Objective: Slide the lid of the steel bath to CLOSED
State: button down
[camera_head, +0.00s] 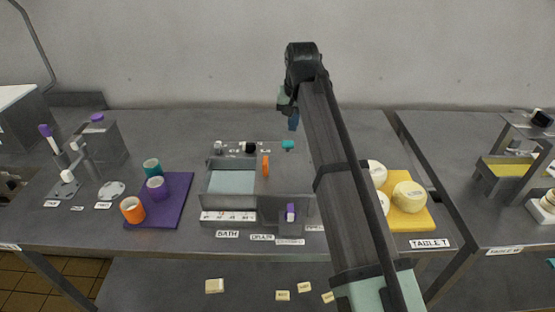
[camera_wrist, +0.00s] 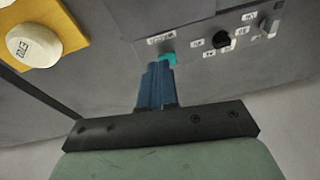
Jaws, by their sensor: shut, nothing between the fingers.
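The steel bath (camera_head: 205,196) stands mid-table with its left part open, showing a pale blue-grey inside. Its grey lid (camera_head: 285,180) lies over the right part, partly hidden by my arm, with an upright orange handle (camera_head: 265,166) near its left edge. My gripper (camera_head: 293,125), with blue fingers, is above the back right of the bath, apart from the orange handle. In the wrist view the shut, empty fingers (camera_wrist: 158,68) end at a small teal knob (camera_wrist: 169,58) by a label; I cannot tell whether they touch. The teal knob also shows in the head view (camera_head: 288,145).
A black knob (camera_wrist: 222,40) and a grey one (camera_wrist: 268,26) sit beside the teal knob. A purple mat (camera_head: 178,205) with cups is left; a yellow board (camera_head: 412,222) with pale rounds is right. A purple handle (camera_head: 291,212) is at the bath's front.

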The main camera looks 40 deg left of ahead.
jog(key=w+d+m+y, duration=0.1)
jog(key=d+y, duration=0.1)
jog(key=d, duration=1.1)
jog(key=n+g+y, duration=0.2)
jog(key=n+y, duration=0.1)
send_over(277, 175)
jog(key=w+d, duration=0.3)
notch_tip(277, 175, down, 6)
jog(key=shift+d+f, duration=0.1)
jog(key=shift+f, duration=0.1)
jog(key=shift+s+a+f, duration=0.2)
jog(key=shift+s+a, duration=0.5)
jog(key=shift+a, duration=0.1)
jog(key=shift+s+a, duration=0.75)
jog(key=shift+s, duration=0.05)
